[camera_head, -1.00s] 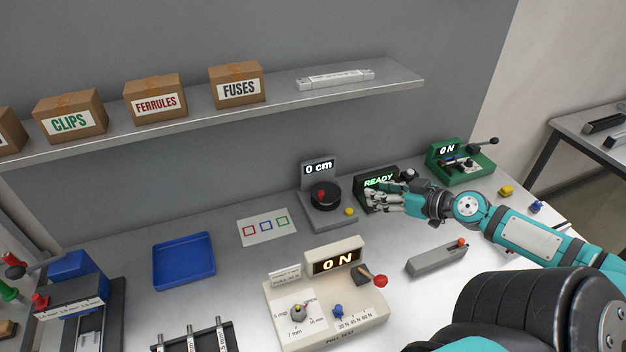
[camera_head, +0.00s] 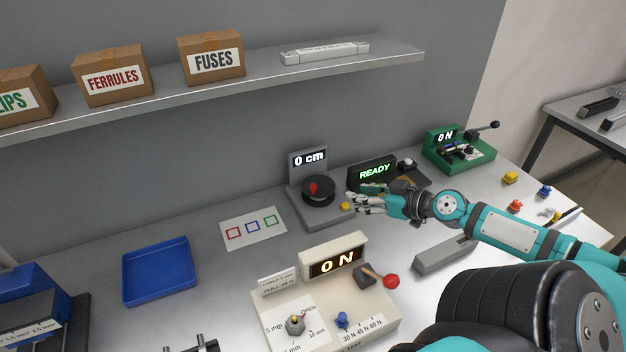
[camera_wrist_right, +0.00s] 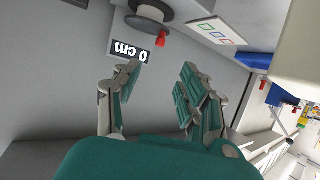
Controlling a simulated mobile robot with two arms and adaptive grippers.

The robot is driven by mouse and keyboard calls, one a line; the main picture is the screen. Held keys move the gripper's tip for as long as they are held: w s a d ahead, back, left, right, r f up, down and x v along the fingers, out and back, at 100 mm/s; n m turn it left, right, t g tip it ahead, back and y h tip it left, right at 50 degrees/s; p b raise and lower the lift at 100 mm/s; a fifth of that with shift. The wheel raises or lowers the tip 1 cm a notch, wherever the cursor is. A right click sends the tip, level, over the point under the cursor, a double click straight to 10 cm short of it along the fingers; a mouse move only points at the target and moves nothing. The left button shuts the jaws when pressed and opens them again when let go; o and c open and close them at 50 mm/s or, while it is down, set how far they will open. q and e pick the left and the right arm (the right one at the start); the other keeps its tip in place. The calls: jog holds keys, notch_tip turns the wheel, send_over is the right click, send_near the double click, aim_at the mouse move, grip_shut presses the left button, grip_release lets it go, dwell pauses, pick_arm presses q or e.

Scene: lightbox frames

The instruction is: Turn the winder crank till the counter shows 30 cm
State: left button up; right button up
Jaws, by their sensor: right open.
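The winder (camera_head: 322,219) is a grey unit at the back of the bench with a dark round reel (camera_head: 319,190). Its red crank knob (camera_head: 313,188) stands on the reel, and a yellow button (camera_head: 346,207) sits on the base. The counter (camera_head: 309,158) reads 0 cm; it also shows upside down in the right wrist view (camera_wrist_right: 131,52), with the red knob (camera_wrist_right: 161,38) above it. My right gripper (camera_head: 354,199) is open and empty, just right of the winder base. In the wrist view its fingers (camera_wrist_right: 158,80) are spread apart. My left gripper is not in view.
A black READY box (camera_head: 374,172) stands behind my right gripper. A cream pull tester (camera_head: 330,310) reading 0 N is in front. A blue tray (camera_head: 158,272) and a marked card (camera_head: 253,229) lie left. A green device (camera_head: 459,150) is at back right. A shelf (camera_head: 270,79) runs above.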

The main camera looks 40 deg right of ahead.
send_near(315, 186)
jog(key=b+x, duration=0.3)
jog(key=x, duration=0.1)
jog(key=shift+w+f, duration=0.2)
jog(key=shift+f, duration=0.05)
jog(key=shift+w+b, duration=0.35)
jog(key=shift+x, duration=1.4)
jog(key=shift+w+p, duration=0.3)
jog(key=shift+p, duration=0.05)
jog(key=shift+p+x, duration=0.3)
jog(key=shift+x, duration=0.8)
jog(key=shift+s+a+f, duration=0.1)
jog(key=shift+a+f, duration=0.05)
jog(key=shift+f, duration=0.05)
jog(key=shift+r, duration=0.1)
grip_shut()
